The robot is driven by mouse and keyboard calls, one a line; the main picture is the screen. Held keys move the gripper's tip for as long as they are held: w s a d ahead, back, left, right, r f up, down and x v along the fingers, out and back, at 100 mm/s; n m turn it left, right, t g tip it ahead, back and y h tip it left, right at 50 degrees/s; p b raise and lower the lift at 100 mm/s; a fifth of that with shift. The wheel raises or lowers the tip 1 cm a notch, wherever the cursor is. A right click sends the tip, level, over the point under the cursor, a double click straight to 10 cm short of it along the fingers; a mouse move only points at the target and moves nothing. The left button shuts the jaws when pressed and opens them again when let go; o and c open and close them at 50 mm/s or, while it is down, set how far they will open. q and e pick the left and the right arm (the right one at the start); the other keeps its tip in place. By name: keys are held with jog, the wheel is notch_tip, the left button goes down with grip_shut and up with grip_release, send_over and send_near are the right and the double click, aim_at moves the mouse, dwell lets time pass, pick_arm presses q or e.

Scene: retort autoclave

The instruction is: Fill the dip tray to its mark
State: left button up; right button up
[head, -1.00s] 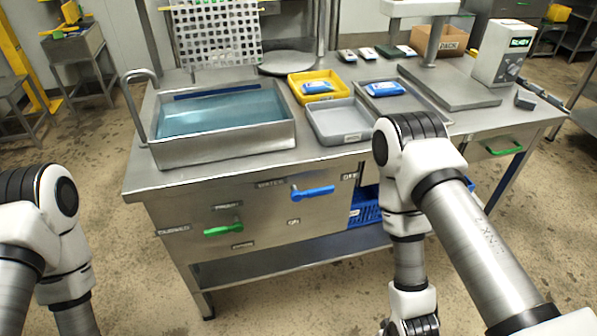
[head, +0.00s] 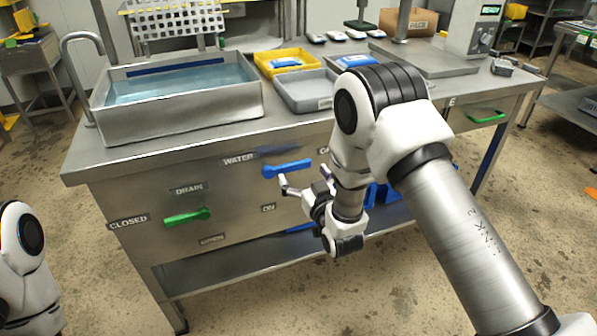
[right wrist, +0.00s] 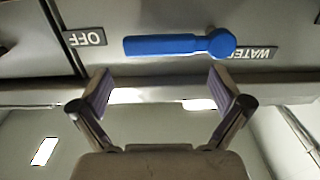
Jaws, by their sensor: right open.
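The dip tray (head: 190,112) is a deep steel basin at the bench's left, holding clear blue water. A dark blue band (head: 185,68) runs along its inner back wall above the water. The blue WATER lever (head: 287,168) on the front panel lies level, its free end toward the OFF label (right wrist: 85,38); it also shows in the right wrist view (right wrist: 170,46). The green DRAIN lever (head: 187,216) points toward CLOSED. My right gripper (head: 304,180) is open and empty just below and in front of the blue lever, not touching it. My left gripper is out of view.
A curved spout (head: 80,37) stands at the tray's left, with no stream visible. A yellow tray (head: 268,70) and a grey tray (head: 303,103) sit right of the basin. A lower shelf (head: 235,262) runs under the panel.

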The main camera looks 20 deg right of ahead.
aim_at(297, 168)
jog(key=w, duration=0.3)
jog(key=shift+w+f, duration=0.1)
jog(key=shift+w, duration=0.15)
jog(key=c, duration=1.4)
jog(key=shift+f+m+b, duration=0.4)
jog(key=shift+f+m, duration=0.25)
jog(key=shift+m, duration=0.15)
jog(key=shift+c, duration=0.2)
jog(key=shift+a+f+m, duration=0.1)
jog(key=shift+f+m, duration=0.4)
jog(key=shift+m, duration=0.5)
jog(key=o, duration=1.4)
jog(key=shift+o, duration=0.2)
